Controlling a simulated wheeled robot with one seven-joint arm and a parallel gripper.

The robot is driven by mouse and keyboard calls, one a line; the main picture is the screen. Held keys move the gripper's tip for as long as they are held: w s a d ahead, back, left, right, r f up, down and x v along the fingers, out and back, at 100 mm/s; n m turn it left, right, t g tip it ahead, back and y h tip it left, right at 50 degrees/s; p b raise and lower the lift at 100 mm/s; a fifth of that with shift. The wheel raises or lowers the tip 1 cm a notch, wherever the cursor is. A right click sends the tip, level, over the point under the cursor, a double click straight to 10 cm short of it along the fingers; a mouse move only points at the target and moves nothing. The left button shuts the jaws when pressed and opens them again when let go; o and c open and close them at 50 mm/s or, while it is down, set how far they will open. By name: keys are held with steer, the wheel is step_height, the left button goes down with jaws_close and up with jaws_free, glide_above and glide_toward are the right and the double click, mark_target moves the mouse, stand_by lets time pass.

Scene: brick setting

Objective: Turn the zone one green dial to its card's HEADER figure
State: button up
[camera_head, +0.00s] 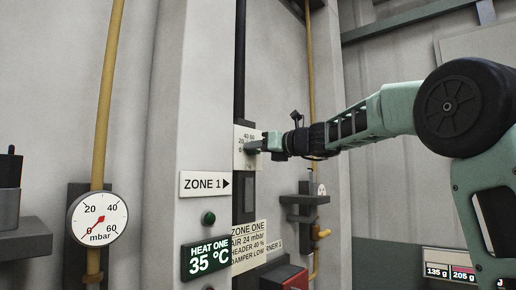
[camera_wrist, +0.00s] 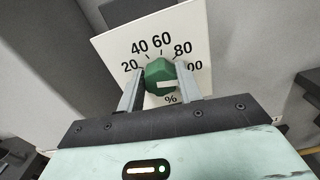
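The green dial (camera_wrist: 160,76) is on a white scale plate (camera_wrist: 112,46) marked 20, 40, 60, 80 and a partly hidden 100, with % below. A pale bar shows on the dial's lower right; I cannot tell clearly which figure it points to. My gripper (camera_wrist: 160,80) has one finger on each side of the dial, both seeming to touch it. In the head view my gripper (camera_head: 262,145) is at the plate (camera_head: 240,160) and hides the dial. The zone one card (camera_head: 248,243) below reads AIR 24 mbar, HEADER 40 %, DAMPER LOW.
A mbar gauge (camera_head: 98,218) is on a yellow pipe (camera_head: 106,90) at left. A bracket (camera_head: 303,205) juts out right of the card.

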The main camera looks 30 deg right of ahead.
steer(key=shift+n+b, duration=0.3)
steer(key=shift+b, duration=0.05)
steer(key=n+b, duration=0.5)
steer(key=n, duration=0.2)
steer(key=n+b, duration=0.5)
steer(key=n, duration=0.3)
steer(key=n+b, duration=0.5)
steer(key=n, duration=0.3)
steer(key=shift+a+f, duration=0.15)
steer(key=shift+f, duration=0.2)
steer(key=o, duration=1)
steer(key=shift+s, duration=0.1)
